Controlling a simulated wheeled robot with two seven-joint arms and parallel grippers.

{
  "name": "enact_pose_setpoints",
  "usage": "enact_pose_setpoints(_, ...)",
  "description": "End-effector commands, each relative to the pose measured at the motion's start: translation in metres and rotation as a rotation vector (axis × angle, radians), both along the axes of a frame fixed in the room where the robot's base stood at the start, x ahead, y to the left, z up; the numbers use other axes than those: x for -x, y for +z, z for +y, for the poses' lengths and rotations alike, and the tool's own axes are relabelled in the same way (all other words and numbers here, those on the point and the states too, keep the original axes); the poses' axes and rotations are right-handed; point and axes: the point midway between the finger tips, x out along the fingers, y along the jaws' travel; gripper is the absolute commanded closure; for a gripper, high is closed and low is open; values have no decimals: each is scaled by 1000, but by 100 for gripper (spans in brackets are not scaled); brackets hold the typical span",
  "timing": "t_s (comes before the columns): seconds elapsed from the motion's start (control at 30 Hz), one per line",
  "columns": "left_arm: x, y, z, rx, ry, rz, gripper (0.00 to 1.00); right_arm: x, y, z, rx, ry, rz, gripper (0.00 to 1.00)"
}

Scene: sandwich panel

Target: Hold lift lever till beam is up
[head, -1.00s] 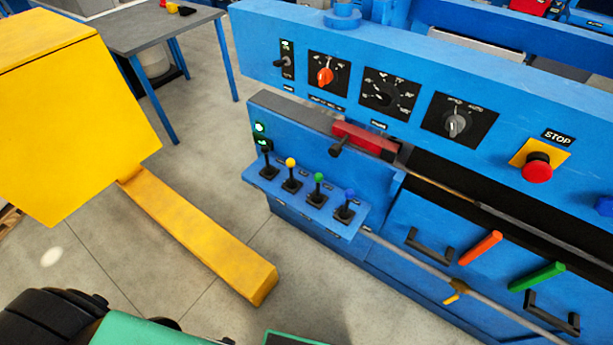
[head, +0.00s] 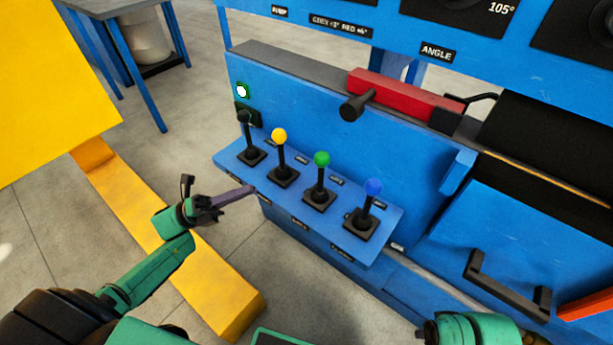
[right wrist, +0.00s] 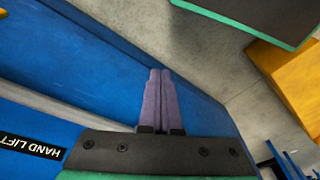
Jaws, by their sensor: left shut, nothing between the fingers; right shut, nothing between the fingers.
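A row of small levers stands on a blue shelf (head: 225,160): a black-knobbed lever (head: 245,117), a yellow-knobbed lever (head: 279,136), a green-knobbed lever (head: 321,158) and a blue-knobbed lever (head: 373,187). Their small labels are too blurred to read, so I cannot tell which is the lift lever. My left gripper (head: 250,190) is shut and empty, its purple fingertips by the shelf's front left edge, apart from the levers. My right gripper (right wrist: 160,88) is shut and empty over a blue panel. I cannot tell for sure which part is the beam.
A lit indicator (head: 242,91) glows above the black-knobbed lever. A red block (head: 405,95) with a black handle sits on the machine ledge. A yellow post (head: 205,285) lies left of the shelf. A HAND LIFT label (right wrist: 30,144) shows in the right wrist view.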

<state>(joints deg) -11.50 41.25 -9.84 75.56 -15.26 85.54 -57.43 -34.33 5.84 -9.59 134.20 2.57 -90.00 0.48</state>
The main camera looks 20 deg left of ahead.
Motion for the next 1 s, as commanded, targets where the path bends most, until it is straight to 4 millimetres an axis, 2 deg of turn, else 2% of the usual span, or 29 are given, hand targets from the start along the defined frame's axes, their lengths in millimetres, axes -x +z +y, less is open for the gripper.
enact_pose_setpoints(0.37,-3,7,-6,2,1,1,100,-1,1,0,1,-1,0,100)
enact_pose_setpoints(0.47,-8,14,-18,3,1,-1,100,-2,-5,0,4,-3,3,100)
enact_pose_setpoints(0.9,-42,53,-97,4,1,-1,100,-6,-35,-3,14,-13,8,100)
enact_pose_setpoints(1.0,-47,58,-109,4,2,1,100,-6,-39,-3,16,-14,10,100)
